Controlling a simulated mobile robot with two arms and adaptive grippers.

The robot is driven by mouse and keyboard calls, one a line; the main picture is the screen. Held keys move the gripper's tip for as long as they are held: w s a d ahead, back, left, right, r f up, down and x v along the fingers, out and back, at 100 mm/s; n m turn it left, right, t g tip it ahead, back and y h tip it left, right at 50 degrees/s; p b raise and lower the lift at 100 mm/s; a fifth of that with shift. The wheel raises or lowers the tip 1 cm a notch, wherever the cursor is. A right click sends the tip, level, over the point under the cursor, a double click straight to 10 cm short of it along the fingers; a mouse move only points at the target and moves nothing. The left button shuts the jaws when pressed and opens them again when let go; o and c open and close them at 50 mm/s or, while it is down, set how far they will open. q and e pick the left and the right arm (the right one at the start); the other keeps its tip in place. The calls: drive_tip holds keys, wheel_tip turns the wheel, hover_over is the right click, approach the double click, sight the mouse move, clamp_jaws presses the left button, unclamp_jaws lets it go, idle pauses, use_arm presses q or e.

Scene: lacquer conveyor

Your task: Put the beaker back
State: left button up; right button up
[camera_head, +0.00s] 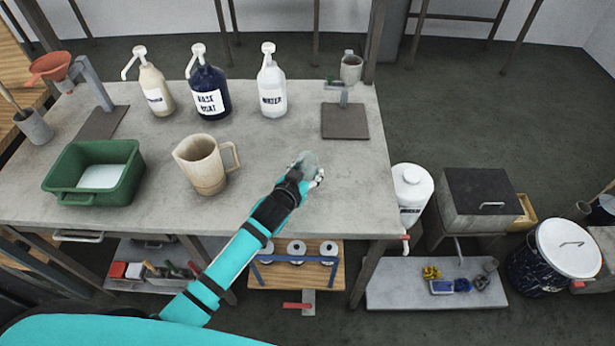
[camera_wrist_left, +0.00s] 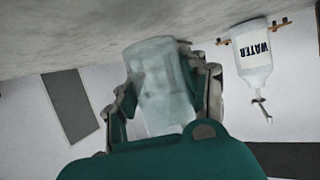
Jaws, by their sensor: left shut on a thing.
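My left gripper (camera_head: 306,170) is shut on a clear, pale beaker (camera_head: 307,160) over the right front part of the grey worktable (camera_head: 255,205). In the left wrist view the beaker (camera_wrist_left: 160,85) sits between the two fingers (camera_wrist_left: 163,95), and I see nothing inside it. I cannot tell whether its base touches the tabletop. A dark square plate (camera_head: 345,121) with a small stand holding a grey cup (camera_head: 351,68) is behind the gripper. My right gripper is not in view.
A beige jug (camera_head: 203,165) stands left of my gripper, and a green tub (camera_head: 120,185) stands farther left. Pump bottles stand at the back, including a white WATER bottle (camera_head: 271,82). A white canister (camera_head: 411,190) is beyond the right edge. The tabletop around the gripper is clear.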

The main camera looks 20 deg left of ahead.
sight(308, 179)
use_arm(q)
wheel_tip(308, 179, down, 3)
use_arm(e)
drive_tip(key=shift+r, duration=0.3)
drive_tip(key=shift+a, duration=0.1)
use_arm(q)
drive_tip(key=shift+s+f, duration=0.1)
drive_tip(key=shift+f, duration=0.1)
drive_tip(key=o, duration=1.2)
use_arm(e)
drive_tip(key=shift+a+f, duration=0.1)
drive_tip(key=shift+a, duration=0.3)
